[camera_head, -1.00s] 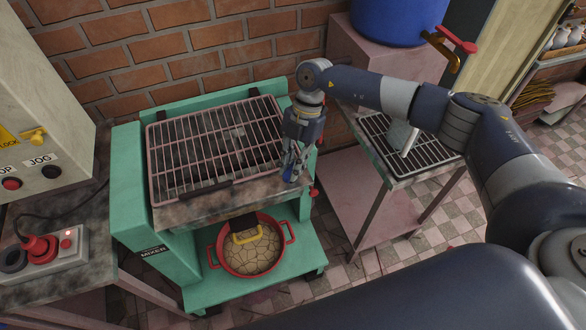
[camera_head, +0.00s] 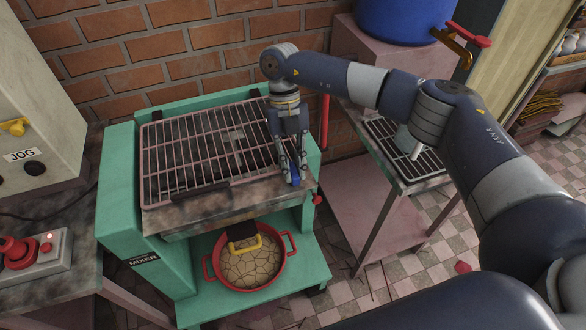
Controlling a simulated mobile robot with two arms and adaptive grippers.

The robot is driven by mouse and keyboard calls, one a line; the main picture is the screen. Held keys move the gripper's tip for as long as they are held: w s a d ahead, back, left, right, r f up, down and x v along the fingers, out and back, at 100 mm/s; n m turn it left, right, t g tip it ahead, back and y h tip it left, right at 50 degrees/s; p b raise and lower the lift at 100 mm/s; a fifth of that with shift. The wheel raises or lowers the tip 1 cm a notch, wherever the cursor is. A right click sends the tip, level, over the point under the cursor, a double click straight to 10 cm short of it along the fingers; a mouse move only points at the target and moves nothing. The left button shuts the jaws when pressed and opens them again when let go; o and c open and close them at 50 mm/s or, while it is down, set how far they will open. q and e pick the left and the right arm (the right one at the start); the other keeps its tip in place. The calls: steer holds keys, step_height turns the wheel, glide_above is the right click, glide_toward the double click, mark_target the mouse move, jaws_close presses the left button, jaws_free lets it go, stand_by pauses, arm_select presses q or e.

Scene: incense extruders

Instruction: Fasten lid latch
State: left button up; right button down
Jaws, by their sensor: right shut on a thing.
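The green mixer (camera_head: 121,197) stands against the brick wall. Its barred lid (camera_head: 186,152) lies flat, closed over the dark hopper. My right gripper (camera_head: 292,177) points down at the lid's front right corner. Its fingers are shut on a small blue piece, which looks like the latch (camera_head: 294,179). The fingers hide most of this piece, so I cannot tell whether it is fastened. My left gripper is out of view.
A red pot (camera_head: 288,262) with a yellow handle piece sits on the mixer's lower shelf. A control box (camera_head: 52,258) with red knobs stands left. A pink stand with a rack (camera_head: 432,166) and a blue barrel (camera_head: 398,18) are right. Checkered floor shows between stands.

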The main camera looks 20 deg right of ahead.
steer(key=shift+r+n+b, duration=0.1)
steer(key=shift+n+b, duration=0.2)
steer(key=shift+n, duration=0.3)
steer(key=c, duration=1.5)
jaws_free()
steer(key=v, duration=1.2)
steer(key=shift+w+a, duration=0.1)
steer(key=shift+a, duration=0.15)
